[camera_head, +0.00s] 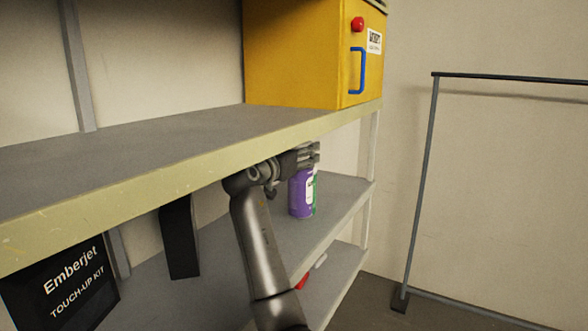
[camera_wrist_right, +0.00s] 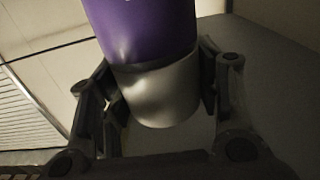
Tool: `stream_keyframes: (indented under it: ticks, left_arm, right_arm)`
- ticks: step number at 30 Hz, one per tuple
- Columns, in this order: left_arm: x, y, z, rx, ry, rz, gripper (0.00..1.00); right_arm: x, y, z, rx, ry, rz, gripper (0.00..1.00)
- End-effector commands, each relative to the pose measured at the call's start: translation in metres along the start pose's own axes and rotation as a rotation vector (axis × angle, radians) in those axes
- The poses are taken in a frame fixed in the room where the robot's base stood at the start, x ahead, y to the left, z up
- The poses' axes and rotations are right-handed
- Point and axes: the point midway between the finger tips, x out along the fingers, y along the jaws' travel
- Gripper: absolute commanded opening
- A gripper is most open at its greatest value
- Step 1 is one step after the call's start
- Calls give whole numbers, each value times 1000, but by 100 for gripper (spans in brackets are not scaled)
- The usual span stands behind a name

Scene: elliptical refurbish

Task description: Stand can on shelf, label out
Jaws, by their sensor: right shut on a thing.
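A purple can (camera_head: 300,197) with a white and green label area on its right side is upright just over or on the grey middle shelf (camera_head: 335,200); I cannot tell whether its base touches. My right gripper (camera_head: 303,158) reaches in under the upper shelf and is shut on the can's top end. In the right wrist view the purple can (camera_wrist_right: 145,30) shows its silver end (camera_wrist_right: 155,92) between the two fingers (camera_wrist_right: 160,95). The label does not show in that view. My left gripper is not in view.
The upper shelf (camera_head: 130,160) has a pale yellow edge close above my right gripper. A yellow cabinet (camera_head: 290,50) stands on it. Red and white items (camera_head: 303,281) lie on the lower shelf.

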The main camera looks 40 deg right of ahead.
Motion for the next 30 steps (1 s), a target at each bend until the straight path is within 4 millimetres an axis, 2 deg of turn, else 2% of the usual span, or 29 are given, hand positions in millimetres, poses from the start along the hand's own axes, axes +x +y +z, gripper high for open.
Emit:
stream_keyframes:
  ticks: [2, 6, 11, 18, 22, 30]
  left_arm:
    - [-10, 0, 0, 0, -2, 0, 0]
    - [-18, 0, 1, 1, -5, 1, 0]
    - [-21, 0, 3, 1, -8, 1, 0]
    - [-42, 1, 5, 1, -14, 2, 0]
    - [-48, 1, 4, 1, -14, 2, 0]
    - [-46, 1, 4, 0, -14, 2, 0]
  right_arm:
    - [0, -15, -6, -2, 3, -1, 0]
    - [0, -12, 19, -2, 3, 0, 0]
    - [0, -12, 30, 1, 4, 1, 0]
    - [0, -13, 60, -3, 3, -1, 0]
    - [0, -16, 65, 1, 5, -1, 0]
    - [0, -16, 68, 2, 4, 0, 0]
